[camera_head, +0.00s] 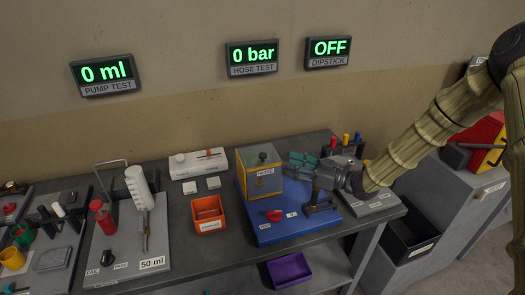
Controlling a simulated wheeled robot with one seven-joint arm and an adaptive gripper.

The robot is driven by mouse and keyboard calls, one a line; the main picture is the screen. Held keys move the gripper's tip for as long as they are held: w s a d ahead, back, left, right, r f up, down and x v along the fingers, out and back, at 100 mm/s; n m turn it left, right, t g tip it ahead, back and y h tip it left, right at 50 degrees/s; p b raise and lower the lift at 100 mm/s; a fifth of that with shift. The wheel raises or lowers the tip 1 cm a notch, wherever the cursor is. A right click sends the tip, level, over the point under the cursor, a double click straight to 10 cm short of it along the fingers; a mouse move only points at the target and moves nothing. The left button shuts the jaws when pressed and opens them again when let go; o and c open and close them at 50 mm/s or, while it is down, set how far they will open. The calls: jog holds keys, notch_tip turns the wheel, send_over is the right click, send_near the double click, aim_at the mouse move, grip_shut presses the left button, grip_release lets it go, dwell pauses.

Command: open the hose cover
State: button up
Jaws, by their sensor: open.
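The hose cover (258,184) is a yellow box with a "HOSE" label on its front and a small dark knob on top. It stands at the back left of a blue base plate and looks closed; what is inside is hidden. My gripper (303,171) is open, just right of the box, with its teal fingers pointing left toward it. I see no contact with the cover, though the gap is hard to judge. A red knob (274,215) sits on the plate in front of the box.
A dark upright fixture (319,204) stands on the plate below my gripper. An orange bin (208,226) is left of the plate, and a purple bin (289,270) is below the front edge. Colored-top items (345,140) stand behind. The hose test display (251,57) reads 0 bar.

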aim_at(263, 154)
jog(key=p+x, duration=0.3)
jog(key=x, duration=0.8)
jog(key=shift+r+p, duration=0.15)
jog(key=shift+p, duration=0.25)
grip_shut()
